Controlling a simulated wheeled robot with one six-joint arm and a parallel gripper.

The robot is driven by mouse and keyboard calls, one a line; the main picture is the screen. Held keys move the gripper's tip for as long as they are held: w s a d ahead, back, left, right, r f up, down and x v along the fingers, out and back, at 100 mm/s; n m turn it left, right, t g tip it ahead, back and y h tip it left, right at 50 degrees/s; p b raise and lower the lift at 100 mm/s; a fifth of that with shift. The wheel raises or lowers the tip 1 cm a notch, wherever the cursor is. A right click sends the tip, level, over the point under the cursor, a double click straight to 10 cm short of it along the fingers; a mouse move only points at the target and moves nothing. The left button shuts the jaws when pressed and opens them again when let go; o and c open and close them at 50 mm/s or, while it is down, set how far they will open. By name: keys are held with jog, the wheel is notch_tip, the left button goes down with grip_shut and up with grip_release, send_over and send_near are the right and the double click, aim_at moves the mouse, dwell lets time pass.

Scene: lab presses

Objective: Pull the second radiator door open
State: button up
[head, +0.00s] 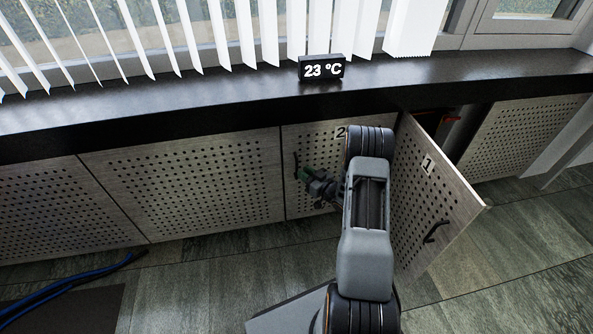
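The second radiator door (312,143), a perforated grey wooden panel marked "2", is in the head view at the middle, under the black sill. It looks flush with the panel to its left. Its dark handle (296,165) is at its left edge. My gripper (303,175) is in front of this door, close to the handle. Whether it touches the handle and whether its fingers are open or shut is too small to tell. My arm hides the right part of the door.
The door marked "1" (410,205) stands swung open to the right of my arm, with its handle (436,231) on the face towards me. The black sill (200,100) carries a 23 °C display (321,69). Blue hoses (75,283) lie on the floor at lower left.

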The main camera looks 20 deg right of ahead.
aim_at(297, 177)
jog(key=shift+b+x, duration=0.45)
jog(key=shift+x, duration=1.8)
grip_shut()
